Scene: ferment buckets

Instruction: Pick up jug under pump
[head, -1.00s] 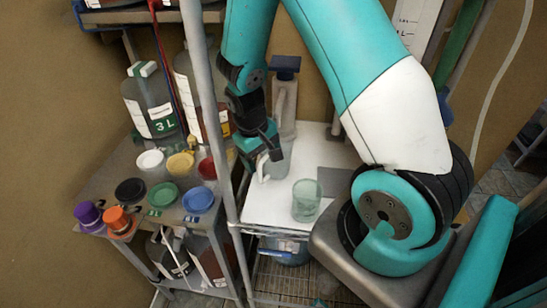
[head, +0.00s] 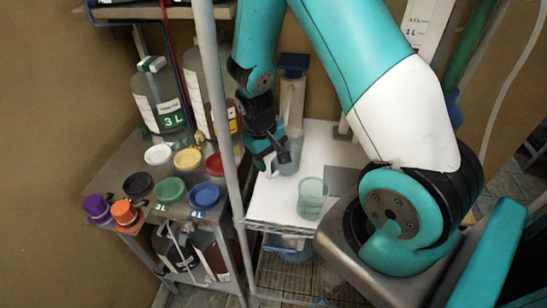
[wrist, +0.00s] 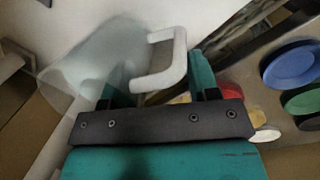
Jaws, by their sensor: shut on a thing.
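The jug (head: 293,146) is a translucent grey vessel with a pale handle, in front of the pump (head: 291,103) with its dark blue top. In the wrist view the jug (wrist: 85,72) is at the left, blurred, and its white handle (wrist: 168,58) lies between the teal fingers. My gripper (head: 272,156) is shut on the jug by its handle; it also shows in the wrist view (wrist: 158,84). The arm and fingers partly hide the jug in the head view. I cannot tell whether its base touches the white tabletop.
A clear greenish beaker (head: 312,199) stands on the white table (head: 277,208) near the jug. A grey upright post (head: 222,130) is close left of my gripper. The left shelf holds several coloured lids and a 3 L bottle (head: 160,103).

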